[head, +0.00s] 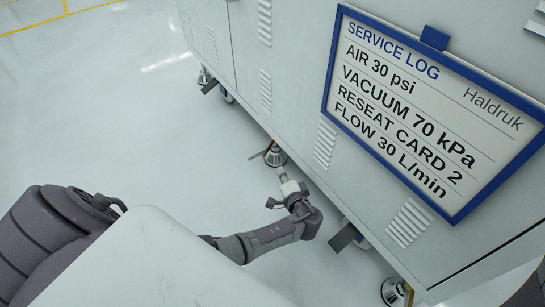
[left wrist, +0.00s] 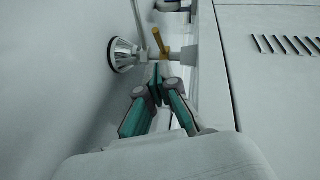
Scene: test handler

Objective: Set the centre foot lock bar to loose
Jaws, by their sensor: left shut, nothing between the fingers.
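The centre foot (head: 276,158) stands on the floor under the machine's lower edge. In the left wrist view the foot's pad (left wrist: 123,55) is at upper left, and the lock bar (left wrist: 159,41) slants up from a yellow collar. My left gripper (head: 284,177) is just below the foot in the head view. It is shut and empty. In the left wrist view its fingertips (left wrist: 156,80) are just below the collar; whether they touch it I cannot tell. My right gripper is out of view.
The white machine cabinet (head: 300,70) rises to the right, with a blue-framed service log (head: 430,110). Another foot (head: 204,76) stands at the far left and one (head: 394,292) at lower right. A dark caster part (head: 343,237) is near my left arm. Floor left is clear.

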